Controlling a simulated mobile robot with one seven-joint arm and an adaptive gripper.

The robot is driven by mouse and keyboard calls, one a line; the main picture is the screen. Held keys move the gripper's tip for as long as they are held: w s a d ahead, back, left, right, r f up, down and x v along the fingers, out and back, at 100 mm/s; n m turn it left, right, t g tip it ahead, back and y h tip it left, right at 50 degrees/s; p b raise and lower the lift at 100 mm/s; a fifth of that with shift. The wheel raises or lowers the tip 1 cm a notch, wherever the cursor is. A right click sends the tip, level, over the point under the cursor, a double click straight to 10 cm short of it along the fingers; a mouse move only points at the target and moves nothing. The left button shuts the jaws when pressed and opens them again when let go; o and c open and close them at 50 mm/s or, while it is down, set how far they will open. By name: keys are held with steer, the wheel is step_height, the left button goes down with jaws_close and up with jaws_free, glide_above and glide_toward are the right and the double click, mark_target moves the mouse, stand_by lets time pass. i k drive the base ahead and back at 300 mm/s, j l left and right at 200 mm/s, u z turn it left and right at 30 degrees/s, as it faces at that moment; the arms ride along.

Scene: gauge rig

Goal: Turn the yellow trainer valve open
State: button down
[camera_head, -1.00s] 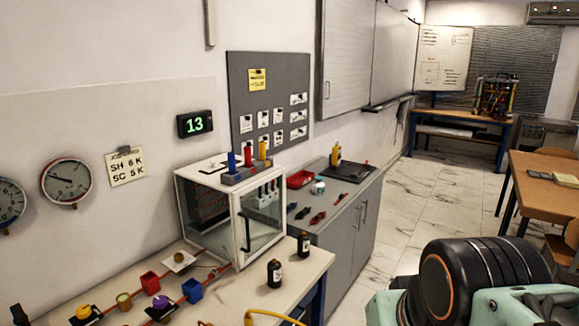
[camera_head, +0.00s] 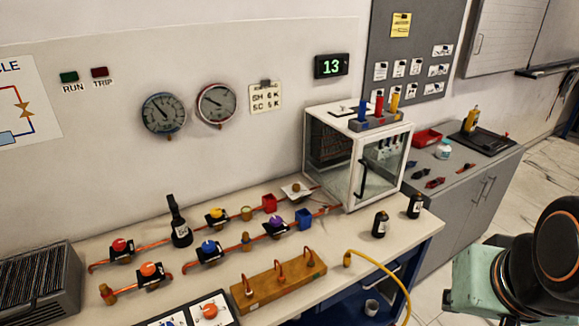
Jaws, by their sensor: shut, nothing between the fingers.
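The yellow valve knob (camera_head: 215,213) sits on a small dark base on the upper copper pipe line of the bench. A black bottle-shaped tool or part (camera_head: 180,222) stands just left of it. A blue valve knob (camera_head: 208,247) is below it on the lower line, and a purple one (camera_head: 275,217) is to the right. A red knob (camera_head: 119,244) and an orange knob (camera_head: 149,269) are farther left. The yellow knob's open or closed setting is too small to read. My gripper is out of view; only my dark and teal arm links show at the right edge.
A glass-sided white cabinet (camera_head: 342,172) stands right of the pipes. Two dark bottles (camera_head: 380,224) (camera_head: 415,205) stand near the bench's right end. A wooden manifold block (camera_head: 280,283) and a yellow hose (camera_head: 388,273) lie in front. A grey finned unit (camera_head: 38,285) is at the left.

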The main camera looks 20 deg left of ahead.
mark_target(216, 212)
steer(key=u, duration=1.5)
steer(key=i+l+u, duration=0.4)
steer(key=i+u, duration=0.15)
steer(key=u, duration=0.15)
steer(key=k+u, duration=0.45)
steer(key=u, duration=0.25)
steer(key=i+l+z, duration=0.1)
steer(key=i+z, duration=0.2)
steer(key=z, duration=0.15)
steer(key=i+z, duration=0.25)
steer(key=z, duration=0.25)
